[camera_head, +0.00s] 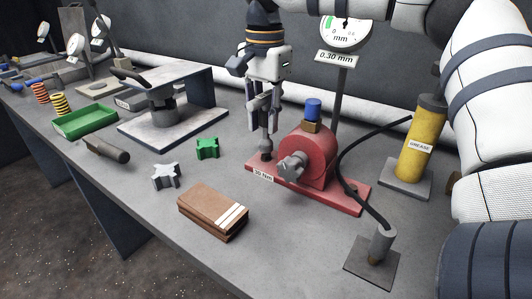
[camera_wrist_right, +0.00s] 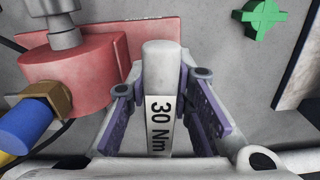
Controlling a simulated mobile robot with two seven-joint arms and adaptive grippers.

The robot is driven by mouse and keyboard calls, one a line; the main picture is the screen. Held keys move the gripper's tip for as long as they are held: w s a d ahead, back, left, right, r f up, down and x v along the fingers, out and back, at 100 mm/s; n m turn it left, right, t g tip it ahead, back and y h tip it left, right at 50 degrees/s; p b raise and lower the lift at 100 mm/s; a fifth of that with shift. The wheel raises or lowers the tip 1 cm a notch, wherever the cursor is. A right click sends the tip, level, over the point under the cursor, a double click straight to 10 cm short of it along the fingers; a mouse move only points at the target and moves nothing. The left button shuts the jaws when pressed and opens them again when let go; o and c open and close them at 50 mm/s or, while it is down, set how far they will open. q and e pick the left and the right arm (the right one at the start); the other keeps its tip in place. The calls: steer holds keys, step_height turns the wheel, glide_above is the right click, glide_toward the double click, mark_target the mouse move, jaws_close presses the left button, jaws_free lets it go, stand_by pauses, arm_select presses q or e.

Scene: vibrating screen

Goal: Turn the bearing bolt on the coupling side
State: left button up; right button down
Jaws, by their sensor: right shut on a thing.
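The red bearing block (camera_head: 308,160) stands on a red base plate (camera_head: 330,199), with a blue-capped fitting (camera_head: 313,108) on top and a grey coupling hub (camera_head: 291,165) in front. A dark bolt head (camera_head: 266,156) sits at the plate's left end, near a "30 Nm" label (camera_head: 263,176). My right gripper (camera_head: 264,122) points down above this end, shut on an upright grey tool (camera_head: 266,142) that reaches down to the bolt. In the wrist view, the tool's grey rounded body (camera_wrist_right: 161,57) lies between the fingers; a "30 Nm" label shows there. My left gripper is not in view.
A dial gauge (camera_head: 345,32) on a post stands behind the block. A yellow grease cylinder (camera_head: 420,140) with a black hose is at right.

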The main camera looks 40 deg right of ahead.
steer(key=shift+f, duration=1.05)
steer(key=m, duration=0.4)
steer(key=shift+m, duration=0.4)
steer(key=m, duration=0.4)
steer(key=shift+w+m, duration=0.15)
steer(key=shift+m, duration=0.25)
steer(key=m, duration=0.6)
steer(key=shift+d+m, duration=0.15)
steer(key=shift+m, duration=0.25)
steer(key=m, duration=0.5)
steer(key=shift+n, duration=1)
